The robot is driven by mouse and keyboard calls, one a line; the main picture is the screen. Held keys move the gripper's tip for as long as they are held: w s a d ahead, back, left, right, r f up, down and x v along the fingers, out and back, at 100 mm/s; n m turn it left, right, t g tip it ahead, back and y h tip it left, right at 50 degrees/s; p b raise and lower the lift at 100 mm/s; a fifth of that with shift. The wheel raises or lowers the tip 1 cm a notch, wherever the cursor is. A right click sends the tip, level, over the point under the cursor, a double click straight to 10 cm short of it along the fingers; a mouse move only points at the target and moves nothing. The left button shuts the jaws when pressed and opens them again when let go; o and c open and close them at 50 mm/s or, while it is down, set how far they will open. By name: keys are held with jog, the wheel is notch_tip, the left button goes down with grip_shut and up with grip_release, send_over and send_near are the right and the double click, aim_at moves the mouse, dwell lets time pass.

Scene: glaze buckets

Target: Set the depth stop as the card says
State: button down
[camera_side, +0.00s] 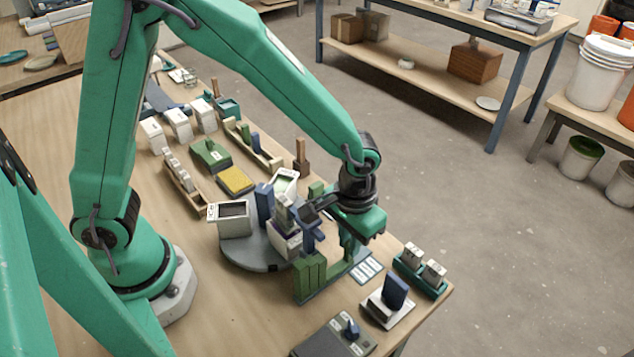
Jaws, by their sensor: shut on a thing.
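My gripper (316,213) reaches in from the right over the round grey turntable (240,254). Its dark jaws are shut on what appears to be a small blue piece (308,238); the jaws and nearby blocks partly hide it. A green stand (311,276) with an upright block and a flat base is just below the gripper, at the turntable's front right edge. I cannot tell which part is the depth stop. A flat panel with white rectangles (366,269), possibly the card, lies right of the stand. Its marks are too small to read.
A white open-topped box (233,219) and a tall blue block (265,204) crowd the turntable. A white scale-like unit with a blue block (395,291), a teal tray (421,276) and a grey control box (335,338) are near the front edge.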

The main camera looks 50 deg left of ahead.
jog(key=shift+w, duration=2.05)
jog(key=c, duration=1.5)
grip_release()
jog(key=shift+r, duration=0.15)
notch_tip(320, 180, up, 7)
jog(key=shift+f, duration=0.15)
